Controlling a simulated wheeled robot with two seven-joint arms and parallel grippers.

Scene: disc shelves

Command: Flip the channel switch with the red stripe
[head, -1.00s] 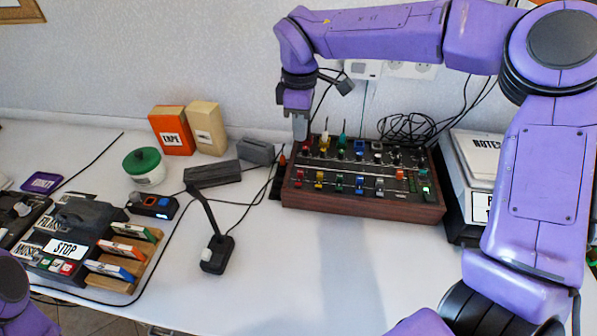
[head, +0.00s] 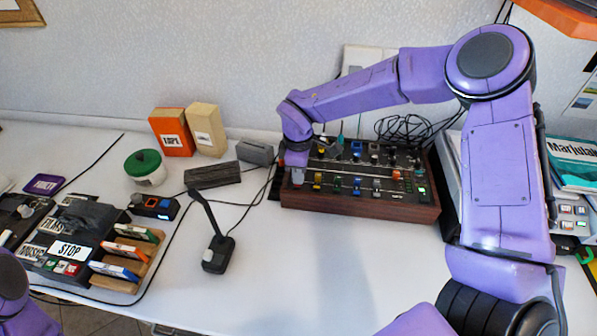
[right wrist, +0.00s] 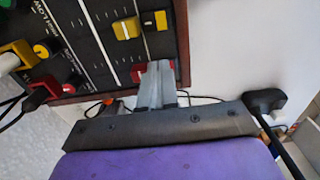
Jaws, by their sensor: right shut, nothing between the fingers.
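The mixer (head: 358,208), a dark panel in a wooden case, has rows of coloured knobs and switches. My right gripper (head: 297,178) is shut and empty, pointing down at the panel's front left corner, and covers the controls there. In the right wrist view the gripper (right wrist: 157,68) has its tips right at a small red switch (right wrist: 138,74) near the panel edge; contact is unclear. A yellow switch (right wrist: 126,28) sits beside it along the row. The switch's stripe is mostly hidden by the fingers. My left gripper is out of view.
A desk microphone (head: 216,252) stands left of the mixer, with cables nearby. A grey block (head: 213,174) and cassette rack (head: 128,262) lie further left. Books (head: 574,165) are at right. The table in front of the mixer is clear.

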